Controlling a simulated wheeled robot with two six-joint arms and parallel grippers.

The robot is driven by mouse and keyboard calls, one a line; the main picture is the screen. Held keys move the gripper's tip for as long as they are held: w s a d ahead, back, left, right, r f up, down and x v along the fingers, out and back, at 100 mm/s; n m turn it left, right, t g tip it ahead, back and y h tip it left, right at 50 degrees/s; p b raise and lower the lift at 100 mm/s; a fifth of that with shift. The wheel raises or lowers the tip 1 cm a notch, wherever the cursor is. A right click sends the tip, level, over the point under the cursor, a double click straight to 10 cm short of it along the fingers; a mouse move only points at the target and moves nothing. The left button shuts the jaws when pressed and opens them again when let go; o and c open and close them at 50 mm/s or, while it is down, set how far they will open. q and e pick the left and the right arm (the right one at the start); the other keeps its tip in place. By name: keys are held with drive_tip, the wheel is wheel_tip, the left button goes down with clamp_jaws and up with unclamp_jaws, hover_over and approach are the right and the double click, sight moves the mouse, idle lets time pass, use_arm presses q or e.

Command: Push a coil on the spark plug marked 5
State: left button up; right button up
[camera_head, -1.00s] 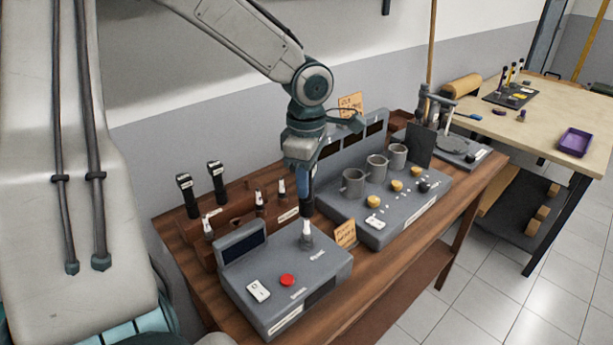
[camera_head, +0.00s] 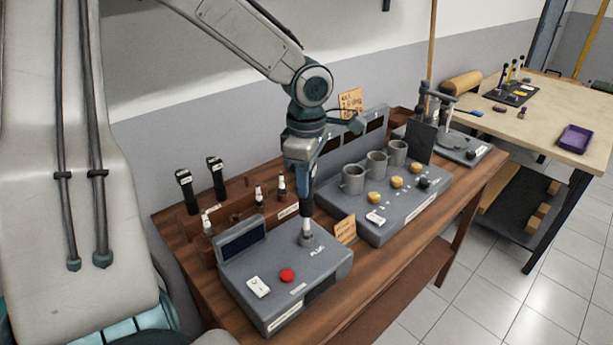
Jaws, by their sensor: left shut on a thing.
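My left gripper (camera_head: 305,188) points down over the grey tester box (camera_head: 270,300) and is shut on a dark, upright coil (camera_head: 307,209), mostly hidden by the fingers. Directly under it, a white-topped spark plug (camera_head: 306,226) stands upright in the tester's socket. The coil's lower end is at the plug's top; I cannot tell how far it is over it. No number on this plug is readable. Two more black coils (camera_head: 185,192) (camera_head: 217,177) stand in the brown rack, with several spark plugs (camera_head: 282,186) near them. My right gripper is not in view.
The tester has a red button (camera_head: 287,275), a white switch (camera_head: 258,287) and a dark screen. A small sign (camera_head: 345,229) stands to its right. Further right is a grey station (camera_head: 375,236) with three cups and yellow knobs. The wall is close behind the bench.

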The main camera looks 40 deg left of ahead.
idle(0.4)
use_arm(q)
drive_tip(key=shift+f, duration=0.2)
drive_tip(key=shift+f+b, duration=0.4)
drive_tip(key=shift+f, duration=0.1)
drive_tip(key=shift+f, duration=0.15)
drive_tip(key=shift+f+b, duration=0.95)
drive_tip(key=shift+f, duration=0.15)
idle(0.4)
drive_tip(key=o, duration=1.1)
